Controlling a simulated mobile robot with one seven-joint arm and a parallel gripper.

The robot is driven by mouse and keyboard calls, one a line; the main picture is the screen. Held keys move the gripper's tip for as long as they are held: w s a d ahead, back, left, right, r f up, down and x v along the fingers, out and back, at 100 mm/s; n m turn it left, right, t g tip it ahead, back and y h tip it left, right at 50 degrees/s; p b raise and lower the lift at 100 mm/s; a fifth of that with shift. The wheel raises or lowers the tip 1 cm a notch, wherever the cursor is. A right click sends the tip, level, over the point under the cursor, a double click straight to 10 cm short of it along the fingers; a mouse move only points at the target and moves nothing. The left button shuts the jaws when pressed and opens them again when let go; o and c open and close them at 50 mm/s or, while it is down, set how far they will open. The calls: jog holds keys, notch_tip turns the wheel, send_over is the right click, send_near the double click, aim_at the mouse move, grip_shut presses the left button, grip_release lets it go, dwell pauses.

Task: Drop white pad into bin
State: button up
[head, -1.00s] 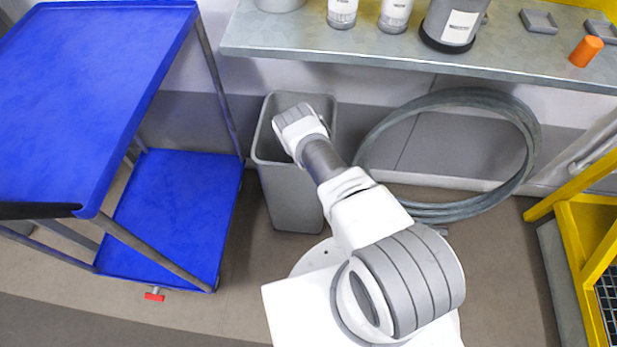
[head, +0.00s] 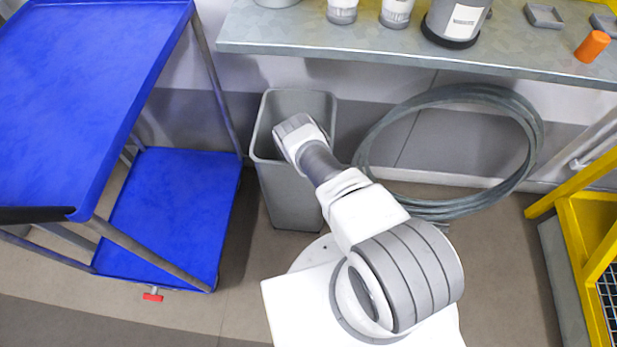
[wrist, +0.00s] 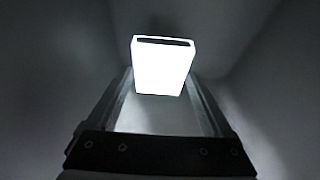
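The white pad (wrist: 162,70) is a bright white block with a dark slot along its upper edge in the wrist view. It lies tilted at and past the tips of my gripper (wrist: 161,84), with its sides out of line with the fingers. The fingers are spread wide, with a narrow gap on the left of the pad; contact on the right is unclear. The bin (head: 286,190) is a tall grey open container in the head view. My wrist reaches over its opening, pointing down into it. The gripper and pad are hidden there in the head view.
A blue cart (head: 75,85) with a lower shelf stands to the left of the bin. A metal bench (head: 400,55) with jars runs above and behind it. A coiled grey hose (head: 528,150) leans on the wall at right. A yellow frame (head: 580,215) stands far right.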

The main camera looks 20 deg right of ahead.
jog(key=shift+o, duration=0.8)
jog(key=shift+r, duration=0.1)
jog(key=shift+r, duration=0.55)
jog(key=p+v, duration=0.4)
jog(key=v, duration=0.3)
jog(key=shift+r, duration=0.2)
jog(key=shift+s, duration=0.1)
jog(key=shift+d, duration=0.1)
